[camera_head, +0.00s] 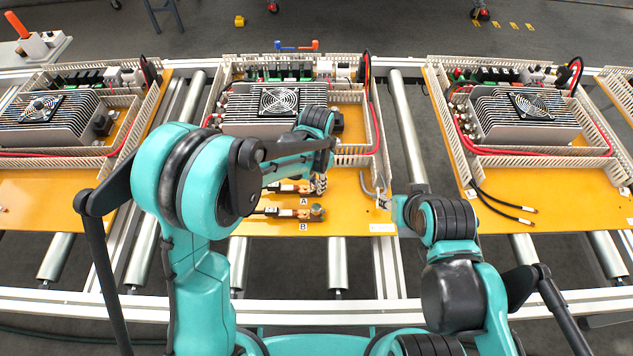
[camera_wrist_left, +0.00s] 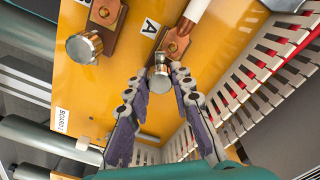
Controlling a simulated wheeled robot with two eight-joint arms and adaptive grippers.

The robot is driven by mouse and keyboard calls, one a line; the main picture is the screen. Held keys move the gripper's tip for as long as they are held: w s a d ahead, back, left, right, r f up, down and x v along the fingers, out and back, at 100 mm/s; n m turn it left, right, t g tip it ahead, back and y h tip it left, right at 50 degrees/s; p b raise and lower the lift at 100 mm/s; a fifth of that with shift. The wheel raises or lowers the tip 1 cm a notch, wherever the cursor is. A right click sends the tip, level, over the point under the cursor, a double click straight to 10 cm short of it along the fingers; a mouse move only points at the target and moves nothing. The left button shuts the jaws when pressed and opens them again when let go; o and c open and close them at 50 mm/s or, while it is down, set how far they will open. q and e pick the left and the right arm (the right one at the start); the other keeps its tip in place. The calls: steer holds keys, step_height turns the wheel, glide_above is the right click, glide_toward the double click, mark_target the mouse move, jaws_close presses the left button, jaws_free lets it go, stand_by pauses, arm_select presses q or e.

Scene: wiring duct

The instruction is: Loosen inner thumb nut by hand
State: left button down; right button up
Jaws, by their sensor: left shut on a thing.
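The inner thumb nut (camera_wrist_left: 160,80) is a round metal knob at the copper terminal beside label A, at the top centre of the left wrist view. My left gripper (camera_wrist_left: 157,86) has a fingertip on each side of it and is shut on it. In the head view my left gripper (camera_head: 319,184) is small and hides most of this nut. A second thumb nut (camera_wrist_left: 84,47) sits on the terminal beside label B, apart from the fingers; it also shows in the head view (camera_head: 317,211). My right gripper (camera_head: 385,201) is near the board's right edge, its fingers too small to read.
The orange board (camera_head: 350,219) lies on the roller conveyor. A finned unit with a fan (camera_head: 279,101) stands behind the terminals. Slotted white duct (camera_wrist_left: 262,85) with a red cable runs close to the right of my left fingers.

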arm_select(q)
steer(key=c, duration=1.4)
jaws_free()
steer(key=m, duration=0.5)
steer(key=shift+m, duration=0.3)
steer(key=m, duration=0.5)
steer(key=shift+b, duration=0.35)
jaws_close()
